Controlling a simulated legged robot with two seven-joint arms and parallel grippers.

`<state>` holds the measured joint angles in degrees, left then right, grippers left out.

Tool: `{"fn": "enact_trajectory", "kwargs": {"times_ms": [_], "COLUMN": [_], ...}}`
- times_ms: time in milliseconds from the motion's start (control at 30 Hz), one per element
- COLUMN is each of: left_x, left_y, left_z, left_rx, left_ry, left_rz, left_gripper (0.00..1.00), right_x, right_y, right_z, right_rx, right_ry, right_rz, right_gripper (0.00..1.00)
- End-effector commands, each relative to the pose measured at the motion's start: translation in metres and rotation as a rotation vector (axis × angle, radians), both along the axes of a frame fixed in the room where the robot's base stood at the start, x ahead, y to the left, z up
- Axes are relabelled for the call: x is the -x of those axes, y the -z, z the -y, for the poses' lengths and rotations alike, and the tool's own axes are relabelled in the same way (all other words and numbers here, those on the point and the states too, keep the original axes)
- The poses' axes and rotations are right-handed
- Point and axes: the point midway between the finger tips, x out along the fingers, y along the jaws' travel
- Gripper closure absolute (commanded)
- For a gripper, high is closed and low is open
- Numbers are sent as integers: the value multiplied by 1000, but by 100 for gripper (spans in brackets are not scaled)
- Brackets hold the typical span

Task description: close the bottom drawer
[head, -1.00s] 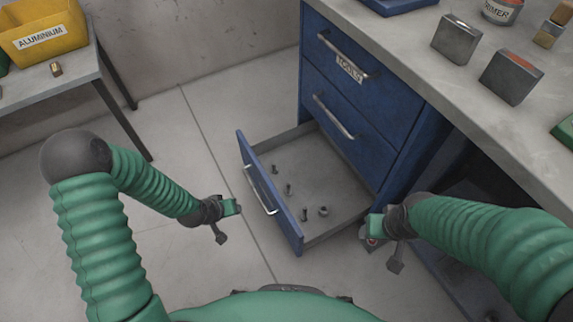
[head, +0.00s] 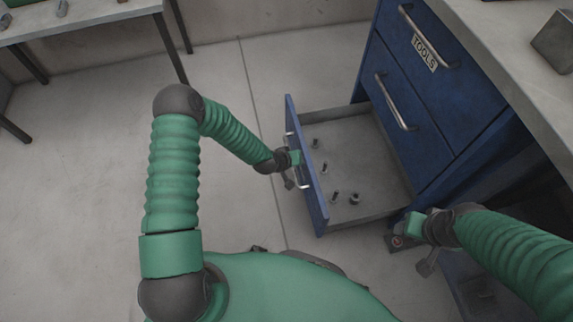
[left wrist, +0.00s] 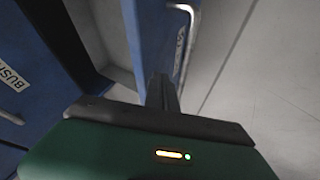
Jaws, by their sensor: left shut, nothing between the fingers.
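The bottom drawer (head: 345,160) is pulled out of the blue cabinet (head: 440,95), with several small bolts and nuts lying on its grey floor. Its blue front panel (head: 307,170) carries a metal handle (head: 301,180). My left gripper (head: 298,158) is shut at the outer face of the front panel, beside the handle; whether it touches the panel is hard to tell. The panel and handle (left wrist: 184,40) also show close up in the left wrist view.
The two upper drawers of the cabinet are closed, the top one labelled TOOLS (head: 424,53). The grey worktop (head: 500,60) overhangs at the right. A side table (head: 90,17) stands at the back left. The floor left of the drawer is clear.

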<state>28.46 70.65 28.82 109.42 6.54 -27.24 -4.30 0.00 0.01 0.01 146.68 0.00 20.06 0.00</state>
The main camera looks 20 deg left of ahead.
Motion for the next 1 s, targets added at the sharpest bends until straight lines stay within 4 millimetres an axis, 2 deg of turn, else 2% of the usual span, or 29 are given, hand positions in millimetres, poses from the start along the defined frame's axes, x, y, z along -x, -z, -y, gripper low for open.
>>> {"fn": "enact_trajectory", "kwargs": {"times_ms": [100,667,867,1000], "left_x": [-4,-9,-20,-33], "left_y": [1,-1,-1,-2], "left_z": [7,14,32,51], "left_rx": [0,0,0,1], "left_ry": [0,2,5,5], "left_rz": [0,0,0,1], "left_gripper": [100,100,100,100], "right_x": [0,0,0,0], "right_y": [4,2,0,-2], "right_z": [0,0,0,0], "right_rx": [0,0,0,0], "right_ry": [0,0,0,0], "right_rz": [0,0,0,0], "right_gripper": [44,44,44,44]}}
